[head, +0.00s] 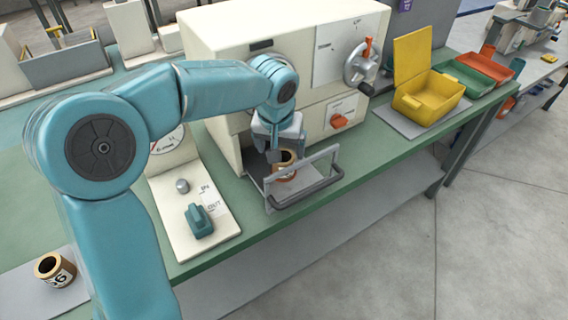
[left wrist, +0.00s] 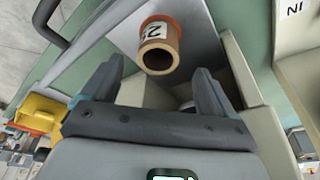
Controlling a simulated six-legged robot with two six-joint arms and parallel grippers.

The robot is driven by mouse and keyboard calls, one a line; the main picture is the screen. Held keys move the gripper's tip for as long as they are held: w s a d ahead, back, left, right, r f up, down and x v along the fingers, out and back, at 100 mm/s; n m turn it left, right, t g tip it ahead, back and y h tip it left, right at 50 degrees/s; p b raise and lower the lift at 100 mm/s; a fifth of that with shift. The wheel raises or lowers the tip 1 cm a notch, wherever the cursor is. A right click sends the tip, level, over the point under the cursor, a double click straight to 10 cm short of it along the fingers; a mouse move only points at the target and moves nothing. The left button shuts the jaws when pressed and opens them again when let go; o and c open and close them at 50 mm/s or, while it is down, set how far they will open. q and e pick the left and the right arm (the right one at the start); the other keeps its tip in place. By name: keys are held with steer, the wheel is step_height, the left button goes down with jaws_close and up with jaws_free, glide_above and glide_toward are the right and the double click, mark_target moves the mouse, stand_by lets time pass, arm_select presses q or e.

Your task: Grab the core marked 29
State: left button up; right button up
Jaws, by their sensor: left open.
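A tan hollow core (head: 284,165) with a reddish band stands in the pull-out drawer at the front of the cream machine. In the left wrist view the core (left wrist: 158,45) shows a white label with a 2 and part of another mark; the full number is not readable. My left gripper (head: 276,150) is open, just above and beside the core. In the left wrist view its two fingers point toward the core, which lies between and just beyond their tips. I see no grip on it. My right gripper is not in view.
Another dark-banded core (head: 54,270) stands on a grey mat at the lower left. The drawer has a raised handle frame (head: 305,180) close to the gripper. A gauge panel with a teal switch (head: 199,222) is to the left. A yellow bin (head: 430,95) is at right.

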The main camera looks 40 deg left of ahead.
arm_select(q)
steer(key=x, duration=0.5)
steer(key=shift+w+f, duration=0.25)
steer(key=shift+f, duration=0.05)
steer(key=c, duration=1.1)
